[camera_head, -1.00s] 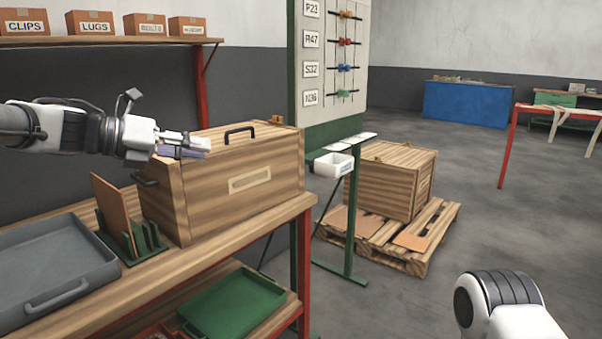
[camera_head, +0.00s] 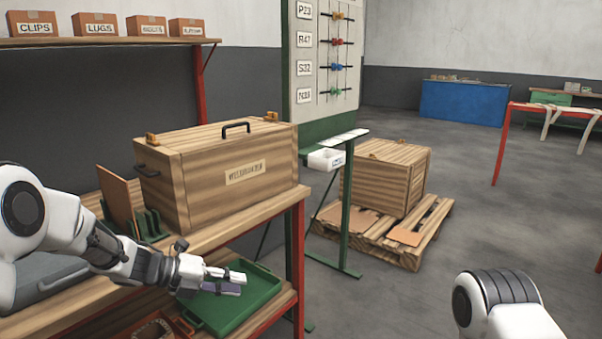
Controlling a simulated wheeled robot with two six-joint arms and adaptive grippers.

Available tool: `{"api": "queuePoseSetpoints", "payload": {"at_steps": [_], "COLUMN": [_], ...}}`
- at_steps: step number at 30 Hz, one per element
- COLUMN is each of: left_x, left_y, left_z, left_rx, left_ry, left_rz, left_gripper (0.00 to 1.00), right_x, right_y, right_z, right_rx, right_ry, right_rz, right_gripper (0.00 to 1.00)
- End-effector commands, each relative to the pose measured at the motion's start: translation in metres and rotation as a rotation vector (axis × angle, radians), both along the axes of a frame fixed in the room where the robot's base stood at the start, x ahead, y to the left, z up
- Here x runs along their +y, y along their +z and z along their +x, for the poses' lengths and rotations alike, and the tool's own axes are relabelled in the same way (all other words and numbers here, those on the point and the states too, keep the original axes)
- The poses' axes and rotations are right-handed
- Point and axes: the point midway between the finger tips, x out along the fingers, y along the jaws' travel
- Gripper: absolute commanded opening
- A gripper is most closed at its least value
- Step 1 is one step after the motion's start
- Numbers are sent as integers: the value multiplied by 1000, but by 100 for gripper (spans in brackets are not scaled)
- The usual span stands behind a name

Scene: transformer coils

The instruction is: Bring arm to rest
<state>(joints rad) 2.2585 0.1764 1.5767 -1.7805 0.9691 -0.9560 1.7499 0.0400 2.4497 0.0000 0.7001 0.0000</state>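My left gripper (camera_head: 238,281) is in front of the workbench's front edge, over the green tray on the lower shelf. Its two fingers lie close together, one light and one purple-grey; whether they are open or shut is unclear. I see no object in it. My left arm comes in from the left edge and slopes down to the right. A link of my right arm (camera_head: 500,305) shows at the bottom right; my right gripper is out of view.
A wooden box (camera_head: 230,178) with a black handle stands on the workbench (camera_head: 262,218), beside a green rack (camera_head: 150,226) with a brown board. The green tray (camera_head: 245,308) lies below. A crate (camera_head: 385,182) on a pallet stands beyond.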

Motion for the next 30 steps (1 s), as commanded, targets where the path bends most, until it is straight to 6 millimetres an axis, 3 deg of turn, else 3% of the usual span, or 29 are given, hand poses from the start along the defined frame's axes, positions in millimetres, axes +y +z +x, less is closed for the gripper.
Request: {"api": "queuePoseSetpoints", "payload": {"at_steps": [1, 6, 9, 13, 17, 21, 23, 25, 27, 30], "left_x": [-9, -22, -14, 9, 40, 77, 93, 106, 104, 104], "left_y": [-48, -183, -250, -308, -330, -326, -322, -321, -289, -260], "left_z": [-18, -94, -155, -238, -310, -370, -391, -400, -399, -398], "left_rx": [139, 657, 968, 1289, 1470, 1531, 1520, 1494, 1506, 1506], "left_ry": [59, 434, 743, 1187, 1620, 2112, 2323, 2547, 2558, 2553], "left_rz": [-44, -184, -225, -233, -228, -271, -317, -435, -458, -456], "left_gripper": [23, 23, 23, 23, 23, 23, 23, 23, 23, 23], "right_x": [0, 0, 0, 0, 0, 0, 0, 0, 0, 0], "right_y": [0, 0, 0, 0, 0, 0, 0, 0, 32, 62], "right_z": [0, 0, 0, 0, 0, 0, 0, 0, -1, 1], "right_rx": [0, 0, 0, 0, 0, 0, 0, 0, 2, -1], "right_ry": [0, 0, 0, 0, 0, 0, 0, 0, 0, 0], "right_rz": [0, 0, 0, 0, 0, 0, 0, 0, 0, 0], "right_gripper": [35, 35, 35, 35, 35, 35, 35, 35, 35, 35]}}
